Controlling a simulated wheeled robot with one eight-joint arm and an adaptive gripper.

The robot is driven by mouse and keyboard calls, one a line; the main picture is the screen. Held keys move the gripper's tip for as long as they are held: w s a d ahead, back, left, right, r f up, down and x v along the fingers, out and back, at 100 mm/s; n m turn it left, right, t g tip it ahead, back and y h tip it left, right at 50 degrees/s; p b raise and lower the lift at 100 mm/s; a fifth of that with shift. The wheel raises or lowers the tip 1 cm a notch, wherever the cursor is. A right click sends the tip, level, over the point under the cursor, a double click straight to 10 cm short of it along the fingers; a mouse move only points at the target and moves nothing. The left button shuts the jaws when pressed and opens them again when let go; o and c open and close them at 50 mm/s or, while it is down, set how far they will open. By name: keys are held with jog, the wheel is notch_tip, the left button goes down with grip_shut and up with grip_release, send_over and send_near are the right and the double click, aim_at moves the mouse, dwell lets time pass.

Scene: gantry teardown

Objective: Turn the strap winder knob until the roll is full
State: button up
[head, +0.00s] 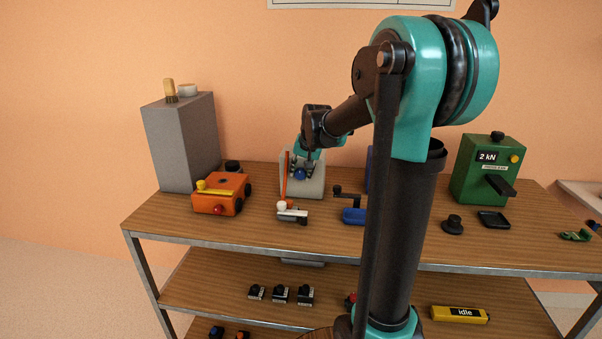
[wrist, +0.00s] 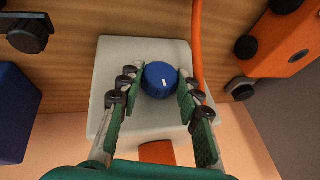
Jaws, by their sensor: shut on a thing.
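The strap winder (head: 316,186) is a pale grey box on the bench top; its face fills the middle of the wrist view (wrist: 113,58). Its round blue knob (wrist: 160,80) has a short white mark, which points roughly up and down in the wrist view. My gripper (wrist: 159,88) is shut on the knob, one green-padded finger on each side. An orange strap (wrist: 198,45) runs along the winder's edge and also shows upright in the head view (head: 285,170). An orange piece (wrist: 157,152) shows below the knob in the wrist view; how full the roll is, I cannot tell.
An orange box (head: 222,193) with a yellow lever stands left of the winder, beside a tall grey block (head: 182,142). A white-handled clamp-like part (head: 292,212) lies in front. A blue cranked part (head: 353,214) and a green 2 kN box (head: 484,172) stand to the right.

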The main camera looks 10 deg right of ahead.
jog(key=shift+a, duration=0.1)
jog(key=h, duration=0.1)
jog(key=g+h, duration=0.1)
jog(key=h, duration=0.1)
jog(key=shift+w+a+n+h, duration=0.1)
jog(key=shift+a+n+h, duration=0.2)
jog(key=shift+n, duration=0.1)
jog(key=h, duration=0.2)
jog(key=g+h, duration=0.1)
jog(key=h, duration=0.1)
jog(key=n+h, duration=0.1)
jog(key=shift+w+a+f+g+h, duration=0.1)
jog(key=shift+w+a+g+h, duration=0.05)
jog(key=shift+a+g+h, duration=0.2)
jog(key=h, duration=0.1)
jog(key=n+h, duration=0.1)
jog(key=h, duration=0.1)
jog(key=shift+f+g+h, duration=0.2)
jog(key=shift+g+h, duration=0.05)
jog(key=shift+g, duration=0.1)
jog(key=h, duration=0.1)
jog(key=n+h, duration=0.1)
jog(key=h, duration=0.2)
jog(key=shift+a+f, duration=0.1)
jog(key=shift+f, duration=0.15)
jog(key=shift+n+h, duration=0.3)
jog(key=o, duration=1.2)
